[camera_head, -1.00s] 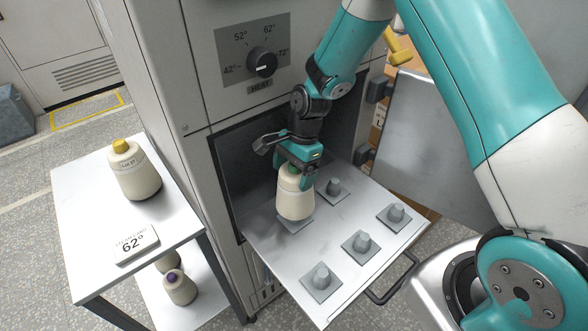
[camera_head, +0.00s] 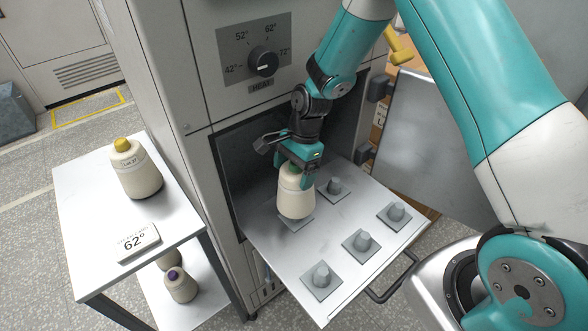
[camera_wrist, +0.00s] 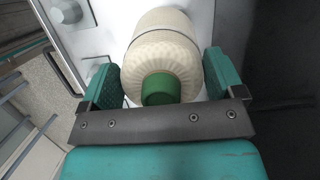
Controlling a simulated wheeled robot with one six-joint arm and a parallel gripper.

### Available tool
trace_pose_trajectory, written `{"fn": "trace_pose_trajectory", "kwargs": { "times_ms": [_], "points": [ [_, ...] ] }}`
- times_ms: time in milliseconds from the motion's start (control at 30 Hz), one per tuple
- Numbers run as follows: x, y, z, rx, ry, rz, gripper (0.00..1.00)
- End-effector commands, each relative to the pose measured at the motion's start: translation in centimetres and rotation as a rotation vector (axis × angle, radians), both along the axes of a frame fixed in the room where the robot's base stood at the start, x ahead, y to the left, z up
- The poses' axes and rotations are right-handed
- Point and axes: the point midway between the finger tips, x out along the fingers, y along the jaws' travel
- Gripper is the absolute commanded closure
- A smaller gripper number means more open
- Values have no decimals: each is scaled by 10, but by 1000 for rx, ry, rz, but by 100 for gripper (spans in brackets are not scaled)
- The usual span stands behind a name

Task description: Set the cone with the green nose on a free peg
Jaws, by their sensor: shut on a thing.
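The cream cone with the green nose (camera_head: 295,197) is upright in my gripper (camera_head: 296,166) at the left back part of the tray. My gripper is shut on its upper end from above. In the wrist view the cone (camera_wrist: 161,50) sits between the two jaws, with its green nose toward the palm. The cone's base hides most of a peg plate; I cannot tell whether it rests on it. The pulled-out tray (camera_head: 290,262) has bare pegs, among them a back peg (camera_head: 334,187), a right peg (camera_head: 396,212), a middle peg (camera_head: 362,241) and a front peg (camera_head: 321,275).
A white cart (camera_head: 85,215) at left carries a yellow-nosed cone (camera_head: 136,172) and a 62° card (camera_head: 138,241). A purple-nosed cone (camera_head: 181,287) and another partly hidden cone stand on its lower shelf. A heat dial (camera_head: 262,62) is on the cabinet above the opening.

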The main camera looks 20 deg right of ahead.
Motion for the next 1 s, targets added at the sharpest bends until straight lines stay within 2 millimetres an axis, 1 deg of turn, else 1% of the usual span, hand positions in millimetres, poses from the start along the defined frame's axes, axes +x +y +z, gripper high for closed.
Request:
{"fn": "trace_pose_trajectory", "kwargs": {
  "times_ms": [1000],
  "points": [
    [0, 0, -29, 0, 0, 1, 64]
  ]
}}
